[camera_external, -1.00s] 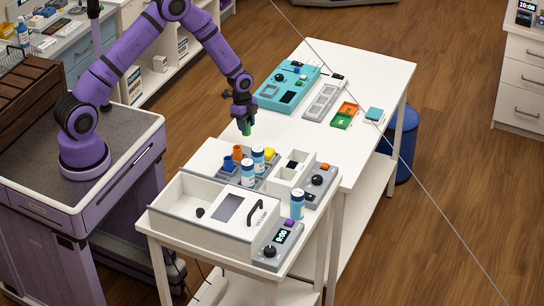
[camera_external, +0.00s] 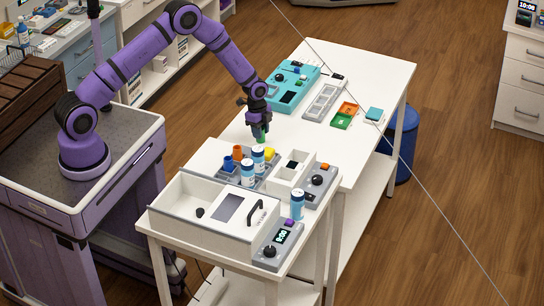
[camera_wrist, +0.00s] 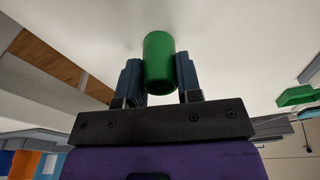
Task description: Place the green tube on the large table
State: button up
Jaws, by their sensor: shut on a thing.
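The green tube (camera_wrist: 159,62) is between the two fingers of my gripper (camera_wrist: 160,78) in the wrist view, with a pale surface behind it. My gripper (camera_external: 260,132) is shut on the tube. In the external view, only a small green part of the tube (camera_external: 264,138) shows below the fingers. It is above the near part of the large white table (camera_external: 372,76), just behind the tube rack. I cannot tell whether the tube touches the table.
A grey rack (camera_external: 217,173) with blue, orange, yellow and white-capped items stands close in front of the gripper. A teal device (camera_external: 283,90), a grey tray (camera_external: 322,103) and orange and green bins (camera_external: 344,115) are farther back. White table space lies between.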

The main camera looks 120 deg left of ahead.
jog(key=shift+f, duration=0.15)
jog(key=o, duration=0.9)
jog(key=r, duration=0.4)
jog(key=s+r, duration=0.1)
jog(key=r, duration=0.7)
jog(key=shift+s+a+r, duration=0.1)
jog(key=shift+s+a, duration=0.05)
jog(key=shift+s, duration=0.05)
